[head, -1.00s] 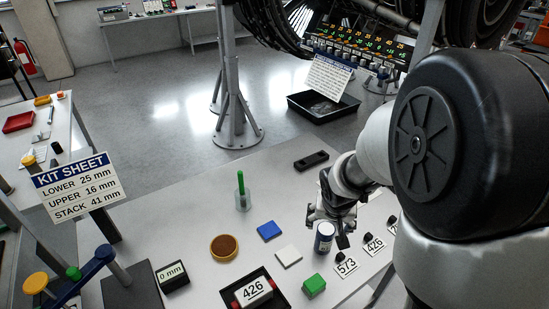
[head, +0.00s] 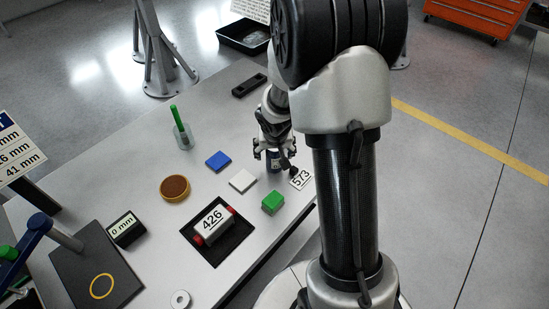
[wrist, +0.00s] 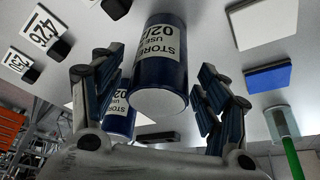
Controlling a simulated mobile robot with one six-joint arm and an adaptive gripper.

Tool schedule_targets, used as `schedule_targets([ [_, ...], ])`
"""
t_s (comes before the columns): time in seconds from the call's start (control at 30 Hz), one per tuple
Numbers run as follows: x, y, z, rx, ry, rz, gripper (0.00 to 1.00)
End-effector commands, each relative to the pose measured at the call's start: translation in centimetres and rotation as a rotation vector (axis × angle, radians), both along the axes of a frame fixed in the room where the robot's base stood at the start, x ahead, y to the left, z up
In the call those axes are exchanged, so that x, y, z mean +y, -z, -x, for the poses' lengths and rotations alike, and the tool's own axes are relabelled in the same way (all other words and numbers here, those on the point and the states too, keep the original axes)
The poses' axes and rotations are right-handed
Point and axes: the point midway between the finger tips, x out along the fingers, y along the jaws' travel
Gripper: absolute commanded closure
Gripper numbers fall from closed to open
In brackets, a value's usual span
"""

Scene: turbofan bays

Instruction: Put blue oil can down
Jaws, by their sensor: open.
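A dark blue can (head: 273,164) with a white label stands on the grey table (head: 120,165), partly covered by my gripper in the head view. In the wrist view, which shows the table upside down, the blue can (wrist: 160,65) is large and upright, its pale end towards me. My gripper (wrist: 160,72) is open, with one finger on each side of the can and visible gaps. My gripper (head: 273,154) is low over the table in the head view. A second, similarly labelled blue can (wrist: 119,116) shows partly hidden behind the left finger in the wrist view.
Close by are a white tile (head: 243,181), a blue tile (head: 218,160), a green block (head: 272,202) and a 573 card (head: 301,180). A black tray (head: 209,259) holds a 426 block. A clear cup (head: 184,138) with a green stick stands left.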

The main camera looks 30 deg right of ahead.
Motion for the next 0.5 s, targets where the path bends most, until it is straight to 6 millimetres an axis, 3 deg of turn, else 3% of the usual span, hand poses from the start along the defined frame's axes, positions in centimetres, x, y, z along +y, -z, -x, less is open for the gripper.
schedule_targets([
  [0.27,-0.7,4.2,-1.2,0.003,0.0,0.0,0.32],
  [0.5,-0.8,4.2,-1.4,0.001,-0.001,0.0,0.32],
])
